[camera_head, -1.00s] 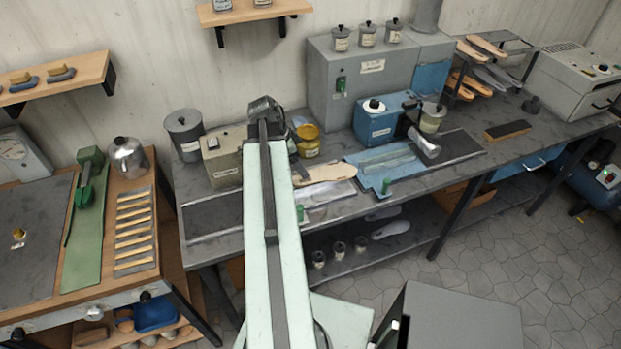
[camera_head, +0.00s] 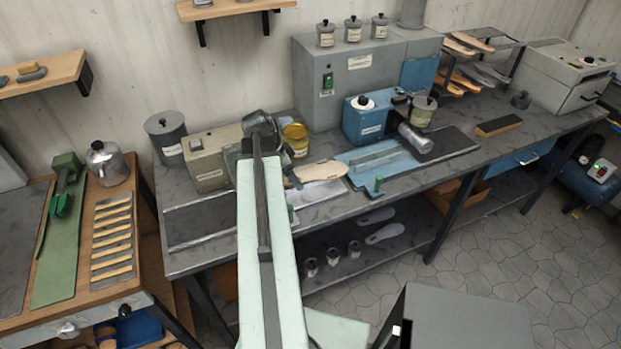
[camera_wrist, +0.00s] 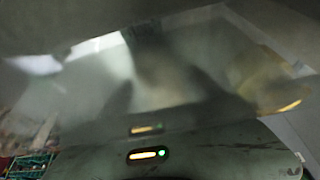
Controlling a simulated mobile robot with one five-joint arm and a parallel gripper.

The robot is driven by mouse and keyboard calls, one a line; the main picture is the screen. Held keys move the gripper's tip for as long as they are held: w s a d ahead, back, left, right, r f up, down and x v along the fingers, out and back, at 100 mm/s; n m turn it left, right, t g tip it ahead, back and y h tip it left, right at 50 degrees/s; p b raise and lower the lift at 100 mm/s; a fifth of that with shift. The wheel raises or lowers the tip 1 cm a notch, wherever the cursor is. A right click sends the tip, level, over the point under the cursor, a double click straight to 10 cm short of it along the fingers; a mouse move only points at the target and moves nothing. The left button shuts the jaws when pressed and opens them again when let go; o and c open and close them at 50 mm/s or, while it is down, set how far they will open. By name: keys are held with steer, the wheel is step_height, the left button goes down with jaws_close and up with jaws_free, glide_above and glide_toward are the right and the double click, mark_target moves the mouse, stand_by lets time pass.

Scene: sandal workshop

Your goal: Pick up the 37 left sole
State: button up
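A pale tan sole (camera_head: 322,170) lies flat on the bench, just right of my arm's end. My gripper (camera_head: 292,176) is at the left end of this sole, mostly hidden behind my wrist; whether it touches the sole or is open cannot be told. More soles stand on the rack at the back right: pale ones (camera_head: 469,41) on top, orange ones (camera_head: 458,82) and grey ones (camera_head: 487,75) below. Two grey soles (camera_head: 385,233) lie on the shelf under the bench. No size marks are readable. The wrist view is blurred and shows no clear sole.
A yellow-labelled tin (camera_head: 295,140) and a beige box (camera_head: 212,160) stand close around my wrist. A blue machine (camera_head: 366,122) and blue mat (camera_head: 385,160) are to the right.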

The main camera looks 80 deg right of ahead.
steer(key=c, duration=1.4)
steer(key=shift+c, duration=0.2)
step_height(320, 180, up, 18)
steer(key=p, duration=1.8)
